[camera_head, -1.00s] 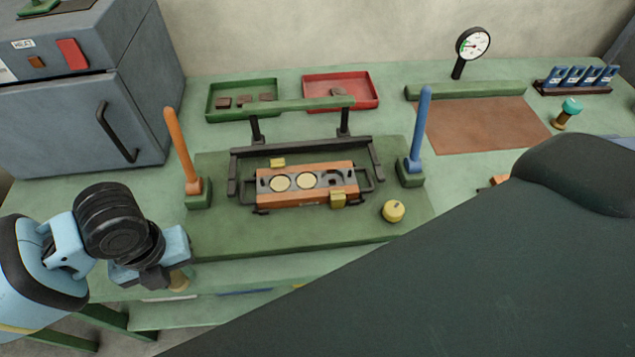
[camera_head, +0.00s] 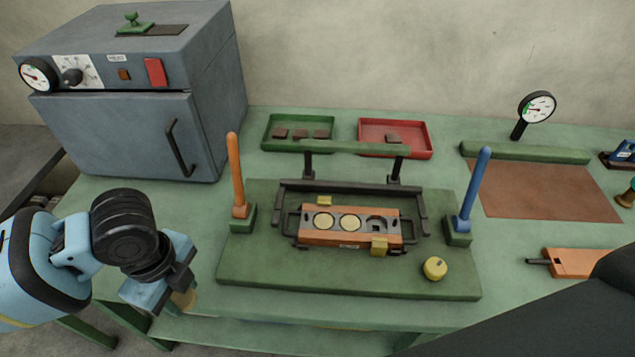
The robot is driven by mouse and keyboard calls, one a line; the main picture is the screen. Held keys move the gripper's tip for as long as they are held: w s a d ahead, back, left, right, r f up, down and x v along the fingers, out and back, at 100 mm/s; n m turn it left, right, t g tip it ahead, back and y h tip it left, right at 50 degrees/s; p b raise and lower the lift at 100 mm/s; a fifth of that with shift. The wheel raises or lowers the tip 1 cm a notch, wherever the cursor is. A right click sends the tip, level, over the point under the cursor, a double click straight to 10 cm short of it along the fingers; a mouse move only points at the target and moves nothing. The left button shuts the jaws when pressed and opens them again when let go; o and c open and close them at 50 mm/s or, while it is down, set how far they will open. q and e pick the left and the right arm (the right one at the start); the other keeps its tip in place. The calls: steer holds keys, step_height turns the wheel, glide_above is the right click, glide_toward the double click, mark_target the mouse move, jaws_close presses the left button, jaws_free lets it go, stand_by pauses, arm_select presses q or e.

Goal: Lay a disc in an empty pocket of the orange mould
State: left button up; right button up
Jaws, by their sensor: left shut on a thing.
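The orange mould (camera_head: 310,238) sits on the green press base in the middle of the table. Pale round discs lie in its left pocket (camera_head: 324,221) and middle pocket (camera_head: 351,223). The right pocket (camera_head: 377,226) looks dark, with no pale disc in it. My left gripper (camera_head: 184,288) is at the lower left, by the table's front edge and well left of the mould. It is shut on a pale yellowish disc (camera_head: 186,299), mostly hidden by the fingers. My right gripper is not in view.
An orange post (camera_head: 236,175) and a blue post (camera_head: 472,190) flank the mould, with a dark frame behind it. A yellow knob (camera_head: 435,268) is at the front right. An orange plate (camera_head: 572,262) with a handle lies further right. A grey oven (camera_head: 120,130) stands at the back left.

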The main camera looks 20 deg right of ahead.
arm_select(q)
steer(key=n, duration=0.2)
steer(key=a+r+n, duration=0.1)
steer(key=n, duration=0.3)
steer(key=shift+s+a+r, duration=0.15)
steer(key=shift+a, duration=0.25)
steer(key=s+a+r+n, duration=0.1)
steer(key=a+r+n, duration=0.2)
steer(key=n, duration=1.5)
steer(key=shift+s+a+r, duration=0.2)
steer(key=shift+a+r, duration=0.2)
steer(key=shift+a, duration=0.55)
steer(key=shift+d, duration=0.1)
